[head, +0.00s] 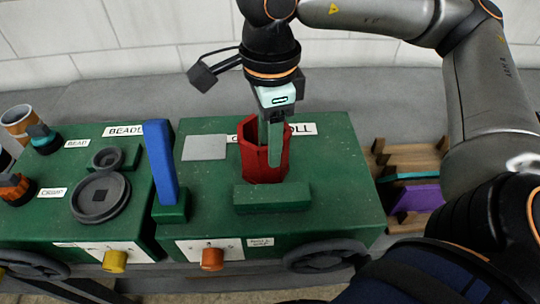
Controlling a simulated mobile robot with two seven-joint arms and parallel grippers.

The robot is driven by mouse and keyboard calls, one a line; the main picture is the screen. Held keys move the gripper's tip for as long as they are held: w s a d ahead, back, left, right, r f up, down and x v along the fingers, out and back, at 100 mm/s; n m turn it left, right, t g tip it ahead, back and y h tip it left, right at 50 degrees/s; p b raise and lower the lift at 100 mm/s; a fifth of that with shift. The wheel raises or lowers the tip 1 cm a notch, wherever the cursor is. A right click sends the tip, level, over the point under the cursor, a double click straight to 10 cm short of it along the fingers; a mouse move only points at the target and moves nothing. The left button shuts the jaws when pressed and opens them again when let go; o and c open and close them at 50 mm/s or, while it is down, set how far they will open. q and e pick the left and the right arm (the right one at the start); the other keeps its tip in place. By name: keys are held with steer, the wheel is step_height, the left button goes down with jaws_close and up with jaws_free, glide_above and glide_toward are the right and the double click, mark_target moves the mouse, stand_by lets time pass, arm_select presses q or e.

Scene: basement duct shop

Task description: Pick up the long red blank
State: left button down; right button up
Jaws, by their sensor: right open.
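The only red thing I see is an upright, faceted, open-topped red piece (252,168) on the green machine labelled "ROLL" in part. I cannot tell whether it is the long red blank or a holder. My right gripper (271,140) points down over it, open. I cannot tell whether this strip is a finger or a separate part, nor whether anything touches. The gripper and strip hide part of the red piece. My left gripper is not in view.
A blue bar (161,162) stands upright in a green block left of the gripper. A low green block (272,196) lies in front of the red piece. A wooden rack (408,156) with purple and teal pieces stands at right. Handwheels (325,257) edge the machines (330,215).

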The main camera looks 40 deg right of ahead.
steer(key=shift+f, duration=0.9)
steer(key=shift+c, duration=0.2)
jaws_close()
stand_by(0.5)
